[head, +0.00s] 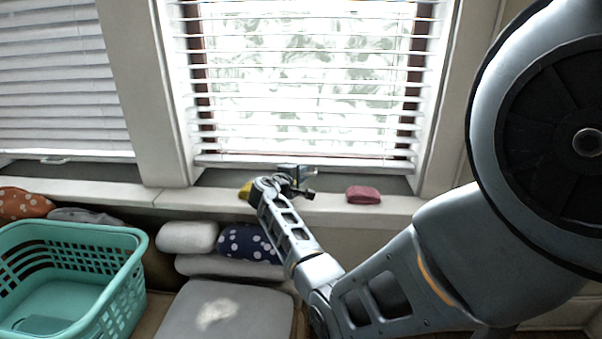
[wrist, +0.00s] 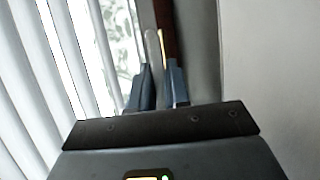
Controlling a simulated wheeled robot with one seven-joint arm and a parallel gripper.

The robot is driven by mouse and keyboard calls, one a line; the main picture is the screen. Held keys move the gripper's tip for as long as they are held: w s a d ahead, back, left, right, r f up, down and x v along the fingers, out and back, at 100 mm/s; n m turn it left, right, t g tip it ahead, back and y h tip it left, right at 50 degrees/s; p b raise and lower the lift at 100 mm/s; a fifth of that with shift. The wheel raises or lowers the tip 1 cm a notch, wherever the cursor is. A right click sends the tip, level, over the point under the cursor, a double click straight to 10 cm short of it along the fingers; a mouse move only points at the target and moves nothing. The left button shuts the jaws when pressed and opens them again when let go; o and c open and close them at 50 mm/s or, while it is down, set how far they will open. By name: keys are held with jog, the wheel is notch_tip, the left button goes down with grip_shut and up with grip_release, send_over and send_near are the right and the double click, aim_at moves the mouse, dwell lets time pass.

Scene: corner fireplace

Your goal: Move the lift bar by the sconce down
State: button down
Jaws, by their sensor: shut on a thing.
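My gripper (head: 299,176) is at the bottom edge of the raised-slat white blind (head: 300,120) on the middle window, just above the sill. In the wrist view its two blue-grey fingers (wrist: 158,88) are close together with a thin pale bar (wrist: 151,48) between them, which I take to be the lift bar. In the head view the gripper hides most of that bar. The blind's bottom rail (head: 365,163) hangs a little above the sill. No sconce shows in either view.
The sill holds a dark red block (head: 363,195) right of my gripper and a yellow thing (head: 245,191) partly behind it. Below left are a teal basket (head: 128,275), cushions (head: 187,237) and a grey seat pad (head: 255,310). Another blind (head: 60,100) covers the left window.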

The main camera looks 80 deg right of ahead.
jog(key=shift+f, duration=0.25)
jog(key=c, duration=1.2)
grip_release()
jog(key=shift+r, duration=0.1)
jog(key=shift+o, duration=0.2)
jog(key=shift+p+v, duration=0.35)
jog(key=shift+v, duration=3.55)
